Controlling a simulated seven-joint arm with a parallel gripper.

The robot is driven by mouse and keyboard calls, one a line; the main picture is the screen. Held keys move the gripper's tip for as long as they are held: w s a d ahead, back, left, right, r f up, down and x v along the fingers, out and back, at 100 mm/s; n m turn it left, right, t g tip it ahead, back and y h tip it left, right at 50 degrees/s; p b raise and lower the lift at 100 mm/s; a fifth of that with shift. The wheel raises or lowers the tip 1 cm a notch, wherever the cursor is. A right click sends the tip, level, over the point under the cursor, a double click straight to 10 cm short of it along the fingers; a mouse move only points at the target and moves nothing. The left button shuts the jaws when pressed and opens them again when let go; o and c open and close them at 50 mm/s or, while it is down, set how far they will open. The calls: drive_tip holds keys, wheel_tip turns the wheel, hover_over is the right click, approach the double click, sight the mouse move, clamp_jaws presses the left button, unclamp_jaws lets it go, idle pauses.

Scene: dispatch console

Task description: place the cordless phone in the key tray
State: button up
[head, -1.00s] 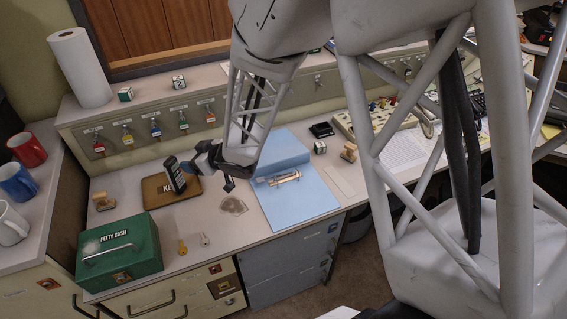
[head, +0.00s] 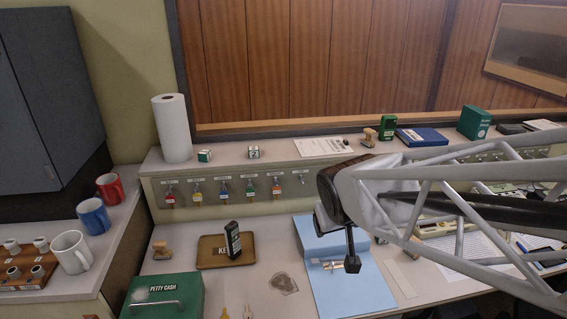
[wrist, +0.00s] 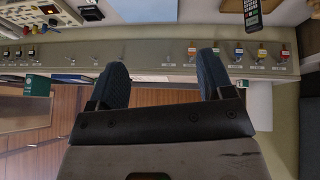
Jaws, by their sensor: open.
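The dark cordless phone (head: 233,240) stands nearly upright, its lower end within the right part of the brown key tray (head: 207,262) in the head view. Its keypad face shows, and it also shows at the top right of the wrist view (wrist: 253,14). My gripper (head: 336,245) is to the right of the phone and tray, clear of both, over the blue folder. In the wrist view my gripper (wrist: 162,72) has its two fingers wide apart with nothing between them.
A green petty cash box (head: 165,298) sits front left of the tray, and a wooden stamp (head: 160,249) to its left. Keys hang on the panel (head: 225,190) behind. The blue folder (head: 345,280) lies right. Mugs (head: 93,216) stand far left.

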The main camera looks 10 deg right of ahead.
drive_tip(key=s+r+m+g+y, duration=0.1)
drive_tip(key=s+r+g, duration=0.2)
drive_tip(key=s, duration=1)
drive_tip(key=shift+a, duration=0.4)
drive_tip(key=shift+s+r, duration=0.1)
